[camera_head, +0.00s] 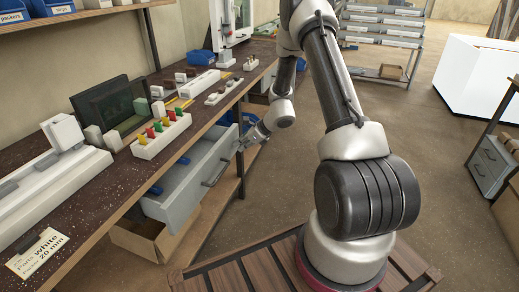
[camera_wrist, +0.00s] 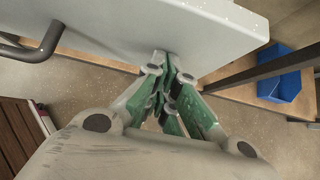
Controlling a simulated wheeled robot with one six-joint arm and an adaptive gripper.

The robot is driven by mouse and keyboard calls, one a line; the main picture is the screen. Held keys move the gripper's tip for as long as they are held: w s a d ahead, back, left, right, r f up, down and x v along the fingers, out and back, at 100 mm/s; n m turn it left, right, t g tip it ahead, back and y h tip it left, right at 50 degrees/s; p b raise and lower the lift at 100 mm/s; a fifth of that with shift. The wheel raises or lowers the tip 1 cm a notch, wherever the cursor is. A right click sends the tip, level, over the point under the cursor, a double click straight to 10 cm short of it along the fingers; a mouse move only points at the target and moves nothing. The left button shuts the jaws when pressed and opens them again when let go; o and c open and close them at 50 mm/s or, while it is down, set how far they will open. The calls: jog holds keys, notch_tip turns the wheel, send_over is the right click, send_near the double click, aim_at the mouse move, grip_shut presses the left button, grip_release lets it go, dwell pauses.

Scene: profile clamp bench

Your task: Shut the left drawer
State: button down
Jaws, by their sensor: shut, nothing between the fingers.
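The left drawer (camera_head: 180,205) stands pulled out from under the workbench, its light grey front facing my base. Blue items lie inside it. Its dark bar handle (camera_head: 216,174) is on the front, and the handle also shows at the left of the wrist view (camera_wrist: 45,42). My gripper (camera_head: 241,146) is at the right end of the drawer front, beside the handle and not around it. In the wrist view the green-padded fingers (camera_wrist: 163,68) are together, empty, with tips at the grey front (camera_wrist: 200,35). I cannot tell whether they touch it.
The bench top (camera_head: 100,205) holds a white block with coloured pegs (camera_head: 161,136), white profiles and a dark panel. A blue bin (camera_wrist: 279,88) is on the lower shelf. Open floor lies right of my arm.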

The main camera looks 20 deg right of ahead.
jog(key=w+a, duration=0.7)
jog(key=shift+w+a+r, duration=0.1)
jog(key=shift+w, duration=0.1)
